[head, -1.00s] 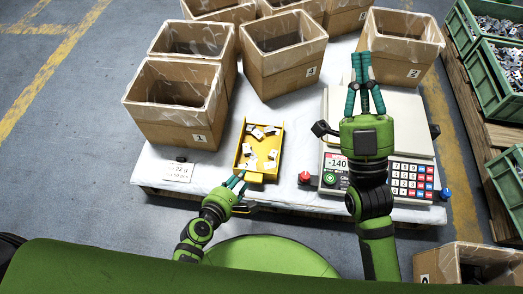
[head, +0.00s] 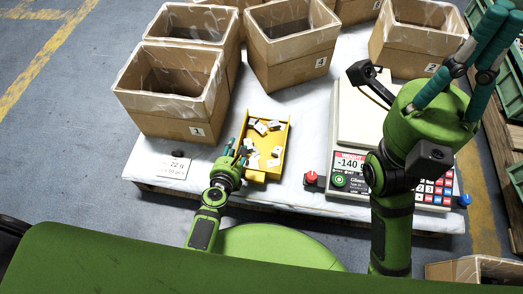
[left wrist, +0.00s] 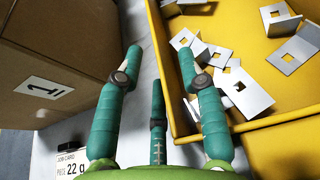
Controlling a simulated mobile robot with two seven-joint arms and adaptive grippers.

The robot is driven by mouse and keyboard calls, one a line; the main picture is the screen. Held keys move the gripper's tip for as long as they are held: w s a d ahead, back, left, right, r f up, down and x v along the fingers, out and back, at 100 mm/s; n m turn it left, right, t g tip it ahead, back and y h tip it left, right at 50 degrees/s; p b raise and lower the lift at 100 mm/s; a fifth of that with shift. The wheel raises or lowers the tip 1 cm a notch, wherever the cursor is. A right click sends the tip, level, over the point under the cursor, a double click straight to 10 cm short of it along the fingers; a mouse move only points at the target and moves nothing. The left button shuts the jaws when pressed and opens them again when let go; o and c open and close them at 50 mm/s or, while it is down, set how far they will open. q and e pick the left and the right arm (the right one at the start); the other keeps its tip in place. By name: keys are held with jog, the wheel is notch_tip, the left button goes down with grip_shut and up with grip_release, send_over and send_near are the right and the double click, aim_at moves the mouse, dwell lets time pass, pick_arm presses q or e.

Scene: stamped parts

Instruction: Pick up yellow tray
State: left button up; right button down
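The yellow tray (head: 287,150) lies on the white table top in the head view, with several small pale stamped parts in it. In the left wrist view the tray (left wrist: 156,45) fills the right side. My left gripper (head: 240,150) is at the tray's left side near its front end. In the left wrist view the left gripper (left wrist: 160,62) is open, with the tray's left wall appearing between its fingers; contact cannot be told.
Carton 1 (head: 155,115) stands close to the left gripper, and carton 4 (head: 290,75) stands behind the tray. A scale (head: 350,150) is right of the tray. A job card (head: 170,166) lies at the front left. Green crates (head: 509,90) stand at the far right.

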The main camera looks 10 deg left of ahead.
pick_arm(q)
jog(key=shift+w, duration=0.1)
grip_shut()
jog(key=shift+r, duration=0.15)
